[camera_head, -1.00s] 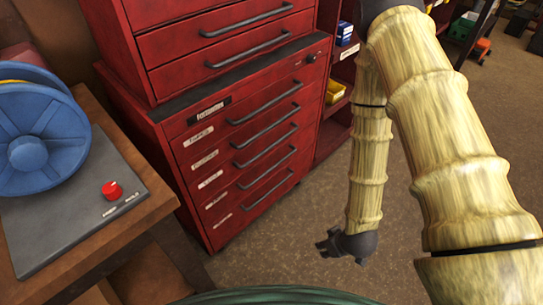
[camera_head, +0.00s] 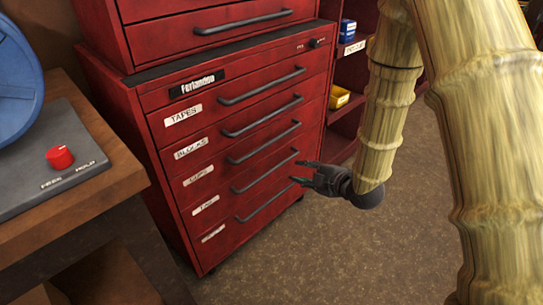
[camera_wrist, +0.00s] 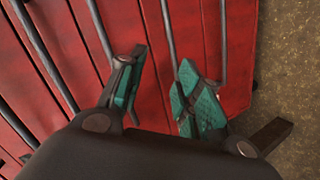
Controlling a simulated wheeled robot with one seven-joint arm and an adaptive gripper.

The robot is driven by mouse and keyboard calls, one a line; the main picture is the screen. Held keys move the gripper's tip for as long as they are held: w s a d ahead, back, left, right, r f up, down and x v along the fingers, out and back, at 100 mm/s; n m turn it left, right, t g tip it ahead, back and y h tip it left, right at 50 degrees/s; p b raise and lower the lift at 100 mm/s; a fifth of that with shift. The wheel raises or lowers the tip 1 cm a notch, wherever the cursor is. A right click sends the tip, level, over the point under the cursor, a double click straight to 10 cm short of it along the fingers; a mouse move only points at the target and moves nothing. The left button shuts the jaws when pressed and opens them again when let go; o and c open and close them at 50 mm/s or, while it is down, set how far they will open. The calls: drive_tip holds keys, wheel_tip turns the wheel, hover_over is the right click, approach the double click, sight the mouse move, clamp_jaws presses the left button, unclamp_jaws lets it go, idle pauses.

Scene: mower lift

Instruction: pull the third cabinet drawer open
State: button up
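The red cabinet's lower part (camera_head: 150,130) has a stack of labelled drawers, all looking shut. Counting down, the third drawer has a white label (camera_head: 198,175) and a dark bar handle (camera_head: 264,143). My gripper (camera_head: 297,172) is at the cabinet's right side, near the right ends of the lower handles and below the third handle's right end. In the wrist view my gripper (camera_wrist: 163,70) is open, with its teal-padded fingers apart and nothing held. A handle (camera_wrist: 170,35) shows between the fingers, apparently the fourth. Depth to it is hard to tell.
A wooden bench (camera_head: 110,195) with a grey panel and red knob (camera_head: 59,157) stands left of the cabinet. A shelf with a yellow bin (camera_head: 339,97) is to the right. Upper drawers sit above. The brown floor (camera_head: 300,260) in front is clear.

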sight(271, 142)
drive_tip(key=w+a+r+n+t+y+b, duration=0.1)
drive_tip(key=w+a+r+n+y+b, duration=0.3)
drive_tip(key=n+b, duration=0.3)
drive_tip(key=b+x, duration=0.1)
drive_tip(key=x, duration=0.2)
drive_tip(key=b+x, duration=0.1)
drive_tip(key=x, duration=0.2)
drive_tip(key=b+x, duration=0.1)
drive_tip(key=x, duration=0.2)
drive_tip(key=shift+w+d+r, duration=0.2)
drive_tip(key=shift+w+r, duration=0.15)
drive_tip(key=shift+w, duration=0.2)
clamp_jaws()
